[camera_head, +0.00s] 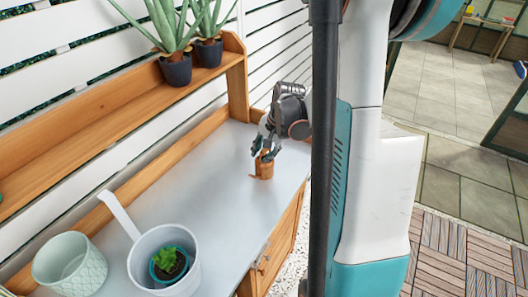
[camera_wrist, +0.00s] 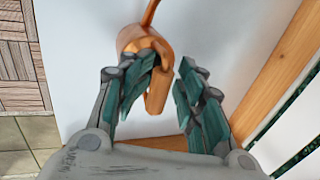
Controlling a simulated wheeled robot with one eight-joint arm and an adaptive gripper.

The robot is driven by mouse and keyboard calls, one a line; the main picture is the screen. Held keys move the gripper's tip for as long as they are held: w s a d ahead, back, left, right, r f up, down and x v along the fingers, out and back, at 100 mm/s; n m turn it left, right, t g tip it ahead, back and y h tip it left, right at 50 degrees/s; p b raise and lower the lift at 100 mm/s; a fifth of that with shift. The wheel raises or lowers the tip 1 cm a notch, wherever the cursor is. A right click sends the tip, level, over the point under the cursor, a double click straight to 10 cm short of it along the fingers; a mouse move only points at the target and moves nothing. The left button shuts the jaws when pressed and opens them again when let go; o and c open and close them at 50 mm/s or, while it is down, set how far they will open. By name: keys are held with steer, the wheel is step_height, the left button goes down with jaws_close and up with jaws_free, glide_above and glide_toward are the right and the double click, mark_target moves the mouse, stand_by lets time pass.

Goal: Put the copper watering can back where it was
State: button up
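The copper watering can (camera_head: 264,170) stands on the grey bench top (camera_head: 215,195), towards its far right end. In the wrist view the can (camera_wrist: 132,38) is at the top middle, its spout pointing up the picture and its looped handle (camera_wrist: 157,92) towards me. My gripper (camera_head: 266,154) is at the can, with its fingers reaching down to it. In the wrist view my gripper (camera_wrist: 171,65) is open, with the handle between its fingers. The left finger overlaps the can; a narrow gap shows beside the right finger. Contact is hard to tell.
A white pot with a long handle (camera_head: 146,262) holds a small teal pot with a green plant (camera_head: 168,264). A pale green patterned pot (camera_head: 70,266) stands left of it. A wooden shelf (camera_head: 110,97) at the back bears potted aloes (camera_head: 175,70). The bench middle is clear.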

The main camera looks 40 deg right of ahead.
steer(key=p+v, duration=0.3)
steer(key=v, duration=0.9)
steer(key=shift+p, duration=0.4)
